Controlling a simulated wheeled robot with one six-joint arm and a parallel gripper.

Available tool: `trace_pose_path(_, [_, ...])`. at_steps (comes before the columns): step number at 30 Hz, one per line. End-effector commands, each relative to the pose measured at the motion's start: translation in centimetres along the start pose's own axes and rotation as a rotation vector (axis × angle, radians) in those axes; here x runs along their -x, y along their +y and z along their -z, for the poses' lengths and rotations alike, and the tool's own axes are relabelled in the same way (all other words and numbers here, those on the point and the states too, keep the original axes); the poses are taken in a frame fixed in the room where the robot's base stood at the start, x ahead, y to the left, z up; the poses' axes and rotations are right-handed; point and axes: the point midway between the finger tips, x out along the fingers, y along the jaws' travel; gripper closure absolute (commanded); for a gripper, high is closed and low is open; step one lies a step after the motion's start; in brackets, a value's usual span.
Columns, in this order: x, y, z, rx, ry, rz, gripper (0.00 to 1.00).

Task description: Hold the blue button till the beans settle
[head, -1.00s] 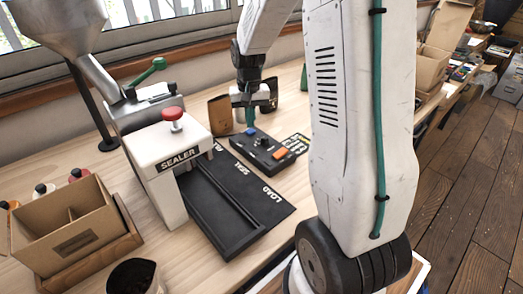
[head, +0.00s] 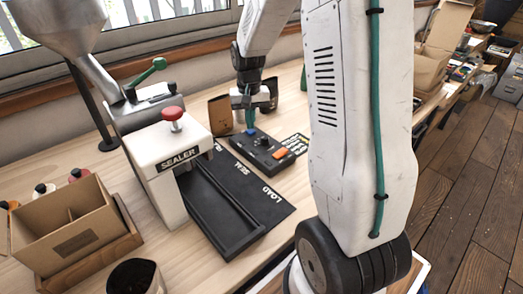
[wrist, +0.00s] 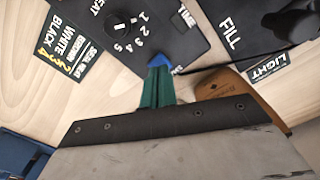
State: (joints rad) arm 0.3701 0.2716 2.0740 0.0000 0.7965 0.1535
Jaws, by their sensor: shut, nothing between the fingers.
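The blue button (head: 250,132) is at the far-left end of a black control box (head: 268,153). In the wrist view the blue button (wrist: 160,61) shows just past my fingertips. My gripper (head: 249,122) points down over the button with its green fingers together and empty. In the wrist view my gripper's fingertips (wrist: 159,72) meet or overlap the button's edge. I cannot tell whether the button is pressed down. No beans are clearly visible; a metal hopper (head: 65,30) stands at the upper left.
A white sealer (head: 170,160) with a red knob stands left of a black mat. A brown pouch (wrist: 228,90) sits close to my fingers. A divided cardboard box (head: 75,235) is at lower left.

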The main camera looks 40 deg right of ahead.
Motion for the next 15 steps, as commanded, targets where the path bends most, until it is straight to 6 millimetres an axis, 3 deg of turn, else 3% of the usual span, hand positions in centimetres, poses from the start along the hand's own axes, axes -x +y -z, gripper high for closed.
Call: trace_pose_path(15, [-1.6, 0.0, 0.0, 0.0, -0.001, 0.0, 1.0])
